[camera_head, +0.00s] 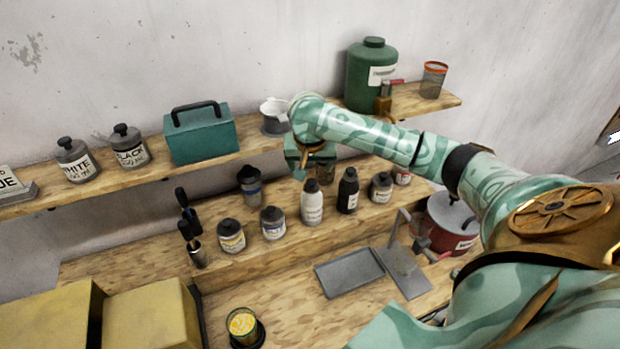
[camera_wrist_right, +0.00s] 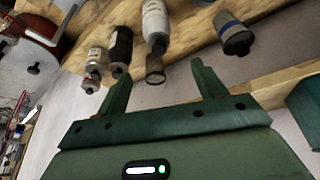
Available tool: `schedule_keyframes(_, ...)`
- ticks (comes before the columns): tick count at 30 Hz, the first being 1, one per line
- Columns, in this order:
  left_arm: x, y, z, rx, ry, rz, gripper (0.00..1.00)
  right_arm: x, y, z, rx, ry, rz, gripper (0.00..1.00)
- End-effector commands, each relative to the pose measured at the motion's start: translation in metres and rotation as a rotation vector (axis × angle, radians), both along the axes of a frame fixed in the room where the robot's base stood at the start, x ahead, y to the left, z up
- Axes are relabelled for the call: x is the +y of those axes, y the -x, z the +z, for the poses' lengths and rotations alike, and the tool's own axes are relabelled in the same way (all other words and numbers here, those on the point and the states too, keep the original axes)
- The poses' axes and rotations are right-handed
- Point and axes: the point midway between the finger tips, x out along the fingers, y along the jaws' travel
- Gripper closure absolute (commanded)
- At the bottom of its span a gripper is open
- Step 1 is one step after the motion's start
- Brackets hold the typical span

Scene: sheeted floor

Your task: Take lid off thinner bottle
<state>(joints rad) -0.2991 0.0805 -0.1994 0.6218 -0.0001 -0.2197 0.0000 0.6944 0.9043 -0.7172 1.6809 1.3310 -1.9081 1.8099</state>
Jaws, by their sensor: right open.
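No label reading thinner is legible, so I cannot tell which bottle is the thinner. A white bottle (camera_head: 312,207) with a dark cap stands on the lower shelf, and it also shows in the right wrist view (camera_wrist_right: 155,18). A black bottle (camera_head: 348,191) stands to its right, also in the wrist view (camera_wrist_right: 121,45). My right gripper (camera_head: 313,172) is above the shelf just behind the white bottle. Its fingers are apart in the wrist view (camera_wrist_right: 161,78), with a small brownish jar (camera_wrist_right: 154,69) seen between the tips; contact cannot be told. My left gripper is out of view.
Several grey-capped jars (camera_head: 231,237) stand along the lower shelf. The upper shelf holds a teal box (camera_head: 200,137), a green canister (camera_head: 371,80) and an orange-rimmed tin (camera_head: 433,81). A red pot (camera_head: 450,222) is at right. A grey tray (camera_head: 350,273) lies in front.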

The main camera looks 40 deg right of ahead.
Motion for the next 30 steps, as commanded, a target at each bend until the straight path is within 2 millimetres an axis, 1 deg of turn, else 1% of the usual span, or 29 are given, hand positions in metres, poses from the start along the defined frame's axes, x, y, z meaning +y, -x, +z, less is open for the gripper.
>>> schedule_keyframes(1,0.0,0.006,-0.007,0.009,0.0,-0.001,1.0,-0.003,-0.003,-0.016,0.003,-0.002,-0.001,0.31)
schedule_keyframes(4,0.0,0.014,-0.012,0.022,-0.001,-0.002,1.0,-0.008,-0.01,-0.036,0.001,-0.002,-0.001,0.31)
schedule_keyframes(6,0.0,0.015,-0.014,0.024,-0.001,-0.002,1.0,-0.011,-0.014,-0.047,0.0,-0.003,0.0,0.31)
schedule_keyframes(8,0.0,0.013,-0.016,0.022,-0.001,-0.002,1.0,-0.013,-0.016,-0.053,0.0,-0.002,0.001,0.31)
schedule_keyframes(13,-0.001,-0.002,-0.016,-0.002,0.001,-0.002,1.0,-0.018,-0.02,-0.064,-0.001,0.0,0.001,0.31)
schedule_keyframes(15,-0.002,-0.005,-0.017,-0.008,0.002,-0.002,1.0,-0.022,-0.021,-0.073,0.0,-0.001,0.001,0.31)
schedule_keyframes(18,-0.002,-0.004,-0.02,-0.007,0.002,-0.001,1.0,-0.03,-0.025,-0.089,-0.001,-0.001,0.0,0.31)
schedule_keyframes(21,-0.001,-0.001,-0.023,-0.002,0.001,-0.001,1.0,-0.033,-0.03,-0.101,-0.002,0.0,0.002,0.31)
schedule_keyframes(24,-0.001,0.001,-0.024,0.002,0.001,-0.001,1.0,-0.034,-0.031,-0.105,-0.003,0.0,0.004,0.31)
schedule_keyframes(29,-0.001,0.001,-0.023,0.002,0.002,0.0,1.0,-0.034,-0.032,-0.105,-0.003,-0.001,0.004,0.31)
schedule_keyframes(30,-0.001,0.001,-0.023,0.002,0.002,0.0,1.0,-0.034,-0.031,-0.105,-0.003,0.0,0.004,0.33)
